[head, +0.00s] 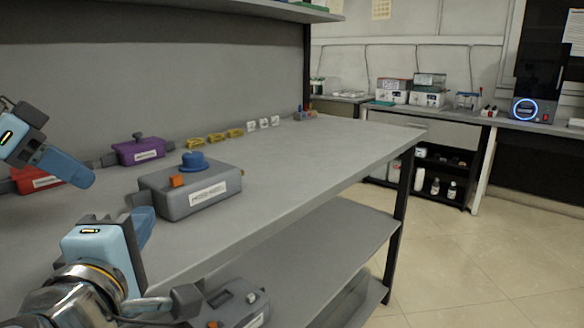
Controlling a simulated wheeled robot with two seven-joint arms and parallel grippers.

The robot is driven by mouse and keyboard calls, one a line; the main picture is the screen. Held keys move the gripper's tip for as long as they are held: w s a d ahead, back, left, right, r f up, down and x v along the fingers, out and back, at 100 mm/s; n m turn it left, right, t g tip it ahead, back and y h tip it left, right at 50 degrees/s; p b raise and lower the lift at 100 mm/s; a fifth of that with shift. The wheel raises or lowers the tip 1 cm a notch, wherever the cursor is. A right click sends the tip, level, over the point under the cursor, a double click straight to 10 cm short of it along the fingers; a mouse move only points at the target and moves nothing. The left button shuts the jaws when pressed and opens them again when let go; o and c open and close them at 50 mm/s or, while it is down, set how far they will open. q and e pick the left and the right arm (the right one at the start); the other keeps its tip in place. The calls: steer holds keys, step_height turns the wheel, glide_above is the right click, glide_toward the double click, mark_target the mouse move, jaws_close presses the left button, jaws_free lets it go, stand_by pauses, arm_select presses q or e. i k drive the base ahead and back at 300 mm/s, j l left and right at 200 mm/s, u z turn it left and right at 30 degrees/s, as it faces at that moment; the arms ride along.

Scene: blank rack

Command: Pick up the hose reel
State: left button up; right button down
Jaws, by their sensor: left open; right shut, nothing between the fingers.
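I cannot pick out a hose reel for certain in the head view. A grey box (205,197) with a round blue knob (194,160), an orange piece and a white label stands on the workbench. My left gripper (72,168) is at the left edge, above the bench near a red box (37,181). It is open and empty, and only one blue finger shows clearly. My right gripper (143,228) is at the lower left, in front of the grey box and apart from it. It is shut and empty.
A purple box (140,151), several yellow pieces (209,138) and white blocks (263,123) line the bench's back. The bench top (310,150) is clear toward the right. Another grey box (240,303) is on the lower shelf (335,245). Open floor (480,245) lies right.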

mark_target(200, 191)
steer(key=k+l, duration=0.1)
steer(key=k, duration=0.65)
steer(key=k+l, duration=0.1)
steer(key=k, duration=0.65)
